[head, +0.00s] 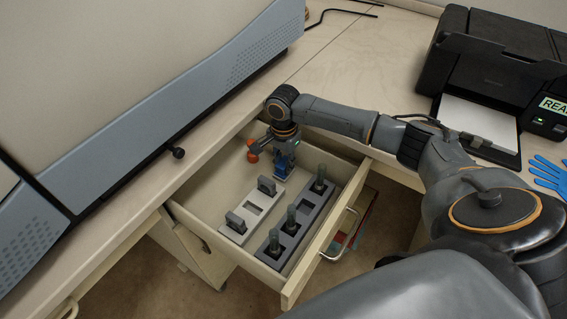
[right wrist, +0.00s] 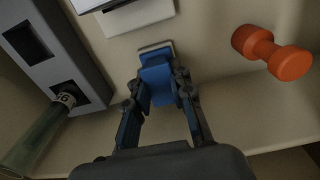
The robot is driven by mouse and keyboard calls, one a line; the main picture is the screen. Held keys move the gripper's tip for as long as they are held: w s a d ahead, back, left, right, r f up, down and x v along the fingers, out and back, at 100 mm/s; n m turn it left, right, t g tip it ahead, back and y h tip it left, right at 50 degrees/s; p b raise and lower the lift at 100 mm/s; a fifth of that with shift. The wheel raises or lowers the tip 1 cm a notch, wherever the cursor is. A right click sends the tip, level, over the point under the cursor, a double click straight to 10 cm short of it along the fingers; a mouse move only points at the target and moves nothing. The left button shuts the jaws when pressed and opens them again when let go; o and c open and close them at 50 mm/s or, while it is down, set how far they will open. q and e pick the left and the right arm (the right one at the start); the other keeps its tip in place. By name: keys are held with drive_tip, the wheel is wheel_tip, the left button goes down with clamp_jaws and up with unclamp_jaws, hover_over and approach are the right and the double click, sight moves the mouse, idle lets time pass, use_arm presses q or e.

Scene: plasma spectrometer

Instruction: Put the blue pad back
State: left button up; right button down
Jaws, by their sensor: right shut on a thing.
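The blue pad (right wrist: 157,84) is between the fingers of my right gripper (right wrist: 160,100), which is shut on it. In the head view my right gripper (head: 284,166) points down inside the open drawer (head: 205,203), near its back end. A light grey holder (head: 262,196) with grey pads standing in it and an empty slot lies in the drawer, nearer the front of the picture than the gripper. The pad is over the drawer floor; I cannot tell whether it touches it. My left gripper is not in view.
An orange dumbbell-shaped piece (right wrist: 272,52) lies beside the gripper. A dark grey rack (head: 312,215) with several green vials and empty slots stands beside the light holder. The drawer walls enclose the gripper. A printer (head: 490,60) and blue glove (head: 548,175) are on the counter.

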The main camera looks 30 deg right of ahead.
sight(283, 163)
drive_tip(key=c, duration=1.2)
unclamp_jaws()
wheel_tip(283, 163, up, 12)
drive_tip(key=shift+r, duration=0.1)
